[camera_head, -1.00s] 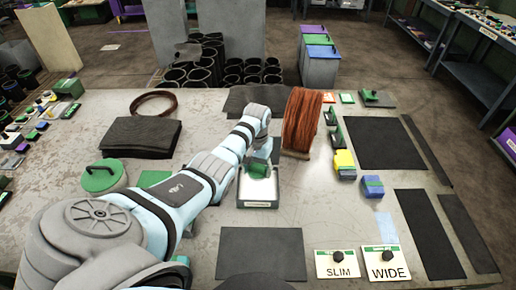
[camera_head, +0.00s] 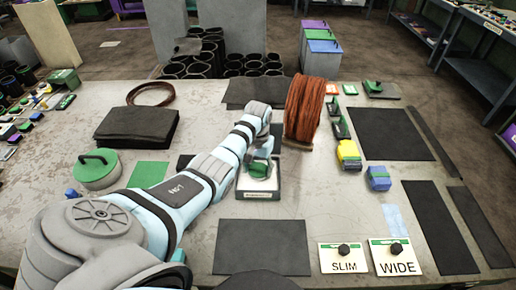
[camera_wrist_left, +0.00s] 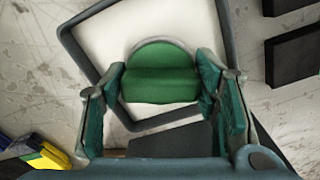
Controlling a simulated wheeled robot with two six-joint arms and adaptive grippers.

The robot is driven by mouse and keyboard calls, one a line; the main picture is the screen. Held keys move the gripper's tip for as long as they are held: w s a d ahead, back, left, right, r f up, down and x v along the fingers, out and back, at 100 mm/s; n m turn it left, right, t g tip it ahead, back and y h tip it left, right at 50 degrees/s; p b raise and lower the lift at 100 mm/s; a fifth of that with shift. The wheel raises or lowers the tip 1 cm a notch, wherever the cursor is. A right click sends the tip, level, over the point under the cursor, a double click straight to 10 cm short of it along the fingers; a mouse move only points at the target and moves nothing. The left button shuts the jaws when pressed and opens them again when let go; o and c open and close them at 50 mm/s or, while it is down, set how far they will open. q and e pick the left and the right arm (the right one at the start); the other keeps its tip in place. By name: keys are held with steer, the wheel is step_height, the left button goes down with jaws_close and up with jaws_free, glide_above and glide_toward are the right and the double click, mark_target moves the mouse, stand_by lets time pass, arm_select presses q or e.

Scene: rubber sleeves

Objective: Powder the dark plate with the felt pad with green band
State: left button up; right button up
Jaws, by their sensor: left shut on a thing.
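The felt pad with green band (camera_head: 260,171) is in a white-filled tray (camera_head: 258,195) near the table's middle. The wrist view shows the pad's green top (camera_wrist_left: 160,82) over the white fill, with a pale rounded edge behind it. My left gripper (camera_head: 262,160) is shut on the pad, with a finger on each side of it; the gripper also shows in the wrist view (camera_wrist_left: 162,100). The pad's underside is hidden. Several dark flat plates lie on the table, one at the front (camera_head: 262,247); I cannot tell which one the task means. My right gripper is not in view.
A reddish-brown coil (camera_head: 304,110) stands behind the tray, to its right. Yellow (camera_head: 348,155) and blue (camera_head: 380,178) blocks are to the right. A green-topped round tin (camera_head: 97,170) is at left.

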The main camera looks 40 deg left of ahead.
mark_target(258, 165)
arm_select(q)
steer(key=shift+f+b, duration=0.35)
steer(key=shift+f, duration=0.15)
stand_by(0.5)
steer(key=shift+s+p, duration=0.1)
steer(key=shift+p, duration=0.2)
stand_by(0.9)
step_height(258, 165, up, 7)
steer(key=p, duration=0.7)
steer(key=shift+r+p, duration=0.1)
steer(key=shift+p, duration=0.3)
steer(key=shift+f, duration=0.2)
